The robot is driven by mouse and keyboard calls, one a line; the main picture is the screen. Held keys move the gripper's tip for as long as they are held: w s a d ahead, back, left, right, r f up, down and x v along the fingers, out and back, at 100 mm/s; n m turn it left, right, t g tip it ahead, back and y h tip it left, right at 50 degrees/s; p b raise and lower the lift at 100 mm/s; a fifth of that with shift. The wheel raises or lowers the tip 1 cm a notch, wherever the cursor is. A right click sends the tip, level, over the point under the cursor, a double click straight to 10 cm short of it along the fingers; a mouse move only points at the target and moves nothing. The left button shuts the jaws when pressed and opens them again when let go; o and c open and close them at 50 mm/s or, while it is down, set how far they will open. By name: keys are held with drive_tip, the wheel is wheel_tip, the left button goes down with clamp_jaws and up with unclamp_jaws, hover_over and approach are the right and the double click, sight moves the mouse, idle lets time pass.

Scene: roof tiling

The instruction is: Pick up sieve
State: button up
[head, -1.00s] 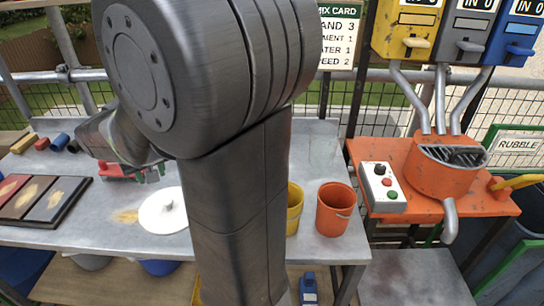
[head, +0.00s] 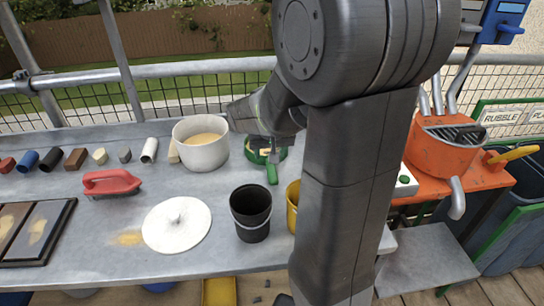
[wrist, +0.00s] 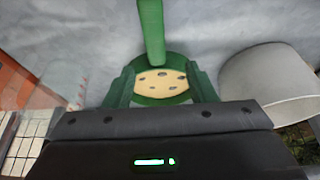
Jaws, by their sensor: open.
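The sieve (head: 273,172) is green and round with a straight handle. It lies on the grey bench beside the pale pot, its handle towards the front; my arm hides part of it. In the wrist view the sieve (wrist: 151,30) shows its handle at the top and a tan, dark-spotted face below. My gripper (wrist: 162,82) is open, with one finger on each side of the sieve's round part. In the head view my gripper (head: 270,143) is over the sieve and mostly hidden. I cannot tell whether the fingers touch it.
A pale pot (head: 203,155) with tan contents stands close to the sieve. A black bucket (head: 251,225), a yellow bucket (head: 293,208), a white lid (head: 177,236) and a red-handled float (head: 111,182) are nearer the front. The orange mixer (head: 440,152) stands right.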

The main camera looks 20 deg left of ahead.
drive_tip(key=shift+w+f, duration=0.35)
drive_tip(key=shift+f, duration=0.3)
drive_tip(key=shift+x, duration=3.1)
drive_tip(key=shift+d, duration=0.1)
drive_tip(key=c, duration=1.1)
